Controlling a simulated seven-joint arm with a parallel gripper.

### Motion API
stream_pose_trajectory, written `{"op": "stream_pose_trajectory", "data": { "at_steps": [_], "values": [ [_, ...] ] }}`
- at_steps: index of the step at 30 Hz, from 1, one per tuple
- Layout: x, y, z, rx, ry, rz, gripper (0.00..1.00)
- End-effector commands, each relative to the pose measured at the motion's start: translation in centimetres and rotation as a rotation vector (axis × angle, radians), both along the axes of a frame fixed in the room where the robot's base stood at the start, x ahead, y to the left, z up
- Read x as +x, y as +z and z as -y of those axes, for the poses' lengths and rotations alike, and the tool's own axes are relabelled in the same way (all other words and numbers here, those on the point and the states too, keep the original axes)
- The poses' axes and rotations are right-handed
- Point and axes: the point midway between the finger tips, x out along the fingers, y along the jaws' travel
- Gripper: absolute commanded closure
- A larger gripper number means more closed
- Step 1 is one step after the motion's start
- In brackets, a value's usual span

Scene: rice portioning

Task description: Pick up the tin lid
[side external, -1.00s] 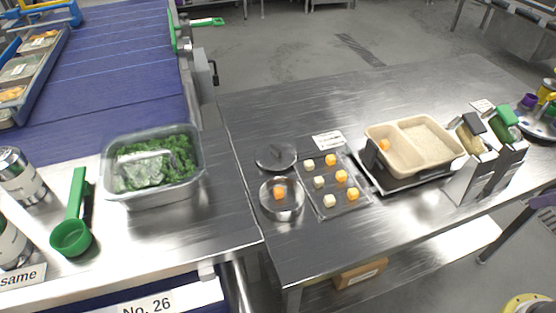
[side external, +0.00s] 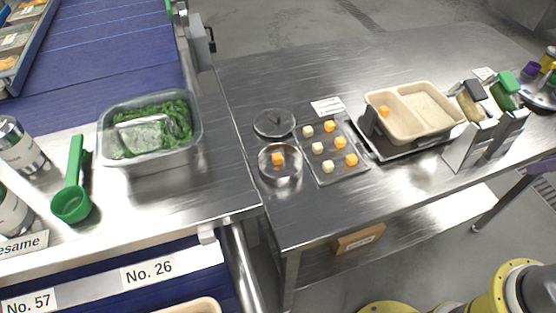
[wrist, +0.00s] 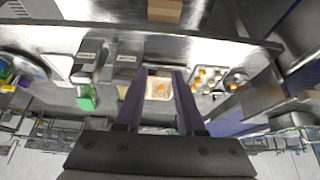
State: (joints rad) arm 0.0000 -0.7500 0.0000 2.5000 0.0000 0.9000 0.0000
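The tin lid (side external: 274,123) is a dark, flat disc with a small knob. It lies on the steel table in the side view, just behind the round open tin (side external: 280,177), which holds an orange cube. My gripper (wrist: 158,76) shows only in the wrist view. Its two fingers are apart with nothing held between them, high above the table and well away from the lid. The beige two-compartment tray (wrist: 160,72) shows beyond and between the fingers. The tin and lid area is small and blurred to the right in the wrist view.
A clear tray (side external: 345,172) of orange and pale cubes lies right of the tin. A label card (side external: 327,106) lies behind it. The beige tray (side external: 430,137) and pouch holders (side external: 470,147) stand farther right. A tub of greens (side external: 152,165) stands left. The table behind the lid is clear.

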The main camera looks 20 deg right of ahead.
Motion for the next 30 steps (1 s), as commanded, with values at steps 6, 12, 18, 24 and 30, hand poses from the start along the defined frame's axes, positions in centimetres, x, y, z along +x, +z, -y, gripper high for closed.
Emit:
{"op": "stream_pose_trajectory", "data": {
  "at_steps": [6, 12, 18, 24, 30],
  "values": [
    [0.0, 0.0, 0.0, 0.000, 0.000, 0.000, 0.62],
    [0.0, 0.0, 0.0, 0.000, 0.000, 0.000, 0.62],
    [0.0, 0.0, 0.0, 0.000, 0.000, 0.000, 0.50],
    [0.0, 0.0, 0.0, 0.004, -0.007, 0.001, 0.50],
    [3.0, 4.6, 0.1, 0.008, -0.023, 0.096, 0.50]
  ]
}}
